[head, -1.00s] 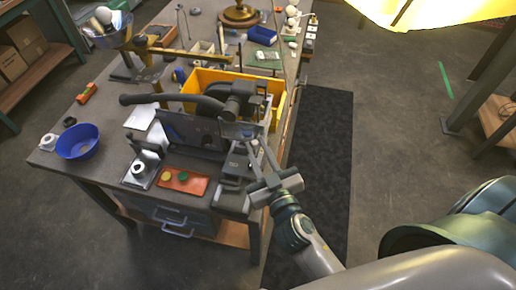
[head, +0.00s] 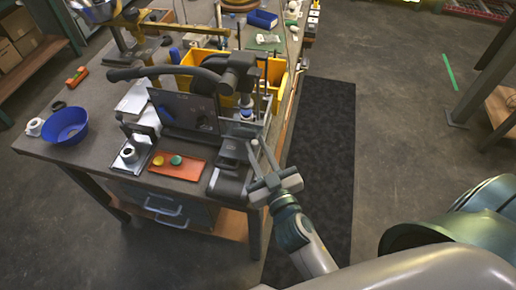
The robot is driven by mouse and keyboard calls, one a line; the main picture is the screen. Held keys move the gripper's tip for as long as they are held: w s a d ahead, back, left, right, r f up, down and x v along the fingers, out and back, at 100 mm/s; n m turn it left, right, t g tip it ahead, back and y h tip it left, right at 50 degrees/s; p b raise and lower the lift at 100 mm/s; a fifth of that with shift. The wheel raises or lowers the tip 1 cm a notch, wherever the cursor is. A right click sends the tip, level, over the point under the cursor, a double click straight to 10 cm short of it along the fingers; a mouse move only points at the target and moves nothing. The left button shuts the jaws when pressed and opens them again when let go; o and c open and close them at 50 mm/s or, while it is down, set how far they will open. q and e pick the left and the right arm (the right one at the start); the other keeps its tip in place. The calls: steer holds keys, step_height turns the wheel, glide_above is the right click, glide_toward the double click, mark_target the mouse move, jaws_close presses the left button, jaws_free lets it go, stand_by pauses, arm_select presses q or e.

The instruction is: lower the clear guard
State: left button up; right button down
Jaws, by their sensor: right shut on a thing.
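A dark bench machine stands on the near right corner of the workbench (head: 100,150), with a black curved arm or hose and a dark upright panel (head: 185,109). The clear guard (head: 240,129) looks like a small pale see-through pane at the machine's right front, above a grey base (head: 232,170). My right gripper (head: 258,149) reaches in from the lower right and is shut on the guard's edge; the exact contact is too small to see. My left gripper is out of view.
A yellow bin (head: 275,77) stands behind the machine. An orange tray (head: 178,165) with yellow and green buttons lies in front. A blue bowl (head: 66,124) sits at the left.

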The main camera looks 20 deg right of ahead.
steer(key=shift+f, duration=0.25)
steer(key=c, duration=1.6)
jaws_free()
steer(key=shift+o, duration=0.2)
steer(key=shift+a, duration=0.1)
steer(key=shift+s, duration=0.1)
arm_select(q)
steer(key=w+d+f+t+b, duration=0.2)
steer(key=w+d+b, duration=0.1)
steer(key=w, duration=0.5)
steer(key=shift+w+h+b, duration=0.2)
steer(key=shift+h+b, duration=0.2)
steer(key=shift+b, duration=0.3)
arm_select(e)
steer(key=s, duration=1.1)
steer(key=shift+s+a, duration=0.2)
steer(key=shift+s, duration=0.2)
